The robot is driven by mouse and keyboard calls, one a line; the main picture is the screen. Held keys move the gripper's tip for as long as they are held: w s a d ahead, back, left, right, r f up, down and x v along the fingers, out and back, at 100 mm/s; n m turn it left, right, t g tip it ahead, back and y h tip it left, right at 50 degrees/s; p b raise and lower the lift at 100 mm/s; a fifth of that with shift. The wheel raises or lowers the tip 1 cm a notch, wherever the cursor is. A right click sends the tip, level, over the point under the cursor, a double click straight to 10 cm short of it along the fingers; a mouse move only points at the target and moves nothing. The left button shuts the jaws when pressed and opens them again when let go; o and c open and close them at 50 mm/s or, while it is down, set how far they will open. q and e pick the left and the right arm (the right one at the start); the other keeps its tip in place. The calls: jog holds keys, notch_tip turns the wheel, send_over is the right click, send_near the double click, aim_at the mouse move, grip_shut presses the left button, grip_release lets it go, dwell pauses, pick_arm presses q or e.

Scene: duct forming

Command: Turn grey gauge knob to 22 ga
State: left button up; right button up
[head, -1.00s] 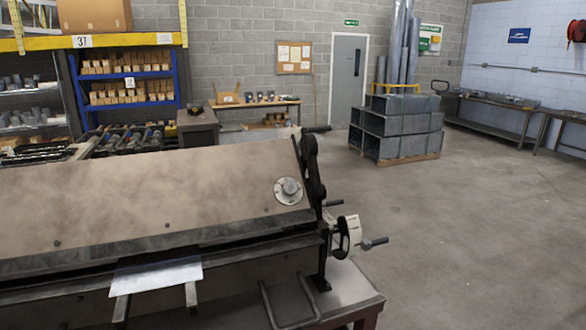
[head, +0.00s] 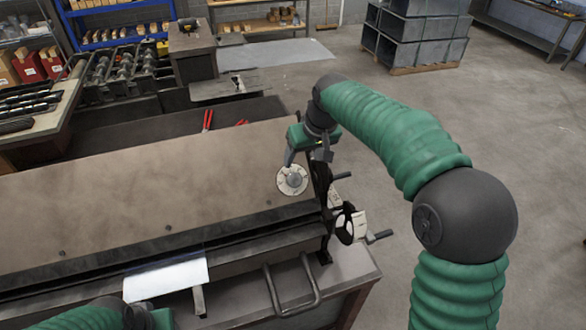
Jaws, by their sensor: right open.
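The grey gauge knob (head: 292,180) sits on a round pale dial plate at the right end of the brown machine's sloped face (head: 150,190). The dial's markings are too small to read, so its setting cannot be told. My right gripper (head: 303,158) is open just above and behind the knob, with a finger close to the dial's upper edge. I cannot tell whether it touches. My left arm (head: 90,316) shows at the bottom left edge; its gripper is mostly cut off, and its jaws cannot be made out.
A bright metal sheet (head: 166,278) lies at the machine's front edge. A crank handle (head: 379,236) and a white wheel stand at the machine's right end. Red-handled tools (head: 208,120) lie behind the machine. Stacked grey ducts (head: 415,40) stand farther back. Floor to the right is open.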

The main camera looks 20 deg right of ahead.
jog(key=p, duration=0.3)
send_over(294, 178)
jog(key=s+d, duration=0.2)
notch_tip(294, 178, down, 9)
jog(key=shift+s+a, duration=0.1)
jog(key=f, duration=0.1)
jog(key=w+a+f+p, duration=0.1)
jog(key=f, duration=0.1)
jog(key=shift+w+a+f+p, duration=0.15)
jog(key=shift+a+f+p, duration=0.1)
jog(key=shift+f+p, duration=0.15)
jog(key=shift+w+a+f, duration=0.15)
jog(key=shift+a+f, duration=0.2)
jog(key=shift+f, duration=0.05)
pick_arm(q)
jog(key=r, duration=0.5)
jog(key=shift+w+d, duration=0.15)
jog(key=shift+w, duration=0.2)
pick_arm(e)
jog(key=shift+d, duration=0.1)
jog(key=shift+d+f, duration=0.1)
jog(key=shift+d, duration=0.4)
jog(key=c, duration=1.2)
pick_arm(q)
jog(key=shift+w+d, duration=0.1)
jog(key=shift+d, duration=0.15)
pick_arm(e)
jog(key=shift+w+a, duration=0.1)
jog(key=shift+a, duration=0.2)
jog(key=shift+c, duration=0.9)
